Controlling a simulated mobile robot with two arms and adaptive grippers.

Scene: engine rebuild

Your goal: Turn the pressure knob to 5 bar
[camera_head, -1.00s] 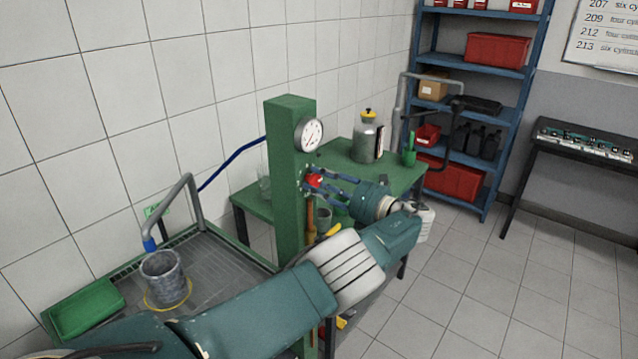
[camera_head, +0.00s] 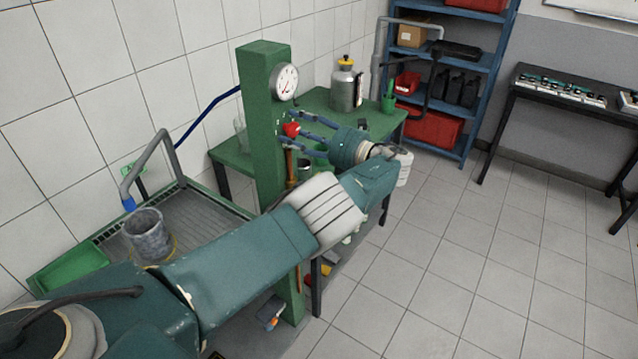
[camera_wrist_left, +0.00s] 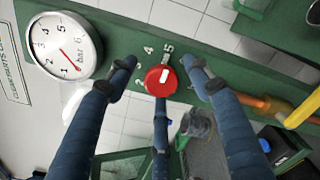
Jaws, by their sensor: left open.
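The red pressure knob (camera_head: 291,129) is on the green post (camera_head: 262,140), below the round white gauge (camera_head: 285,81). In the left wrist view the knob (camera_wrist_left: 160,80) has a white mark tilted up and right, toward the printed 5; a 4 is beside it. The gauge (camera_wrist_left: 62,45) has a red needle whose reading I cannot tell for sure. My left gripper (camera_head: 296,131) is open, its fingers spread around the knob. In the wrist view its two upper fingers (camera_wrist_left: 162,68) stand apart from the knob's sides; the lower finger is close beneath it, contact unclear.
A wash tray (camera_head: 215,210) with a grey cylinder (camera_head: 147,233) stands left of the post. A green table (camera_head: 325,107) with a metal canister (camera_head: 346,88) is behind. A hammer handle (camera_wrist_left: 258,103) hangs near the post. Open floor lies to the right.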

